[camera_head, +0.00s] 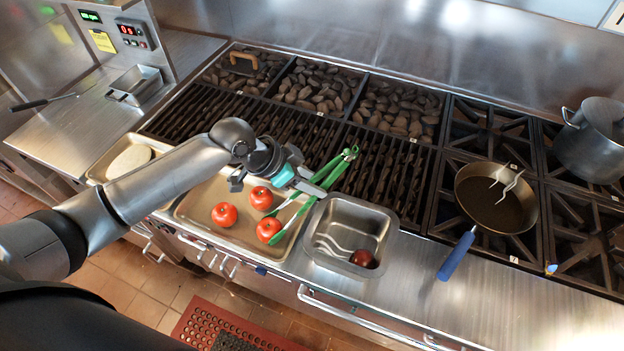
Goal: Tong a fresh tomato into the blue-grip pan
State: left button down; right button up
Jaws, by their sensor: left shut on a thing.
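My left gripper (308,181) is shut on green-and-metal tongs (341,166), above the back right of a tan tray (191,208). One end of the tongs points up and right over the grill. The other end reaches down beside the front right tomato (268,230); I cannot tell whether they touch. Two more red tomatoes, one at left (224,214) and one behind (261,197), rest on the tray. A darker red tomato (362,258) lies in a steel bin (381,216). The blue-grip pan (490,212) sits on the burners at right, its blue handle toward me. My right gripper is not in view.
The steel bin stands between the tray and the pan. A grey pot (590,148) is on the far right burners. A wooden-handled press (240,62) lies at the back left. A tray with a pale round item (129,160) is at left. The front right steel ledge (500,300) is clear.

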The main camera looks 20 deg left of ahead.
pick_arm(q)
notch_tip(320, 180, up, 12)
jog(key=p, duration=0.4)
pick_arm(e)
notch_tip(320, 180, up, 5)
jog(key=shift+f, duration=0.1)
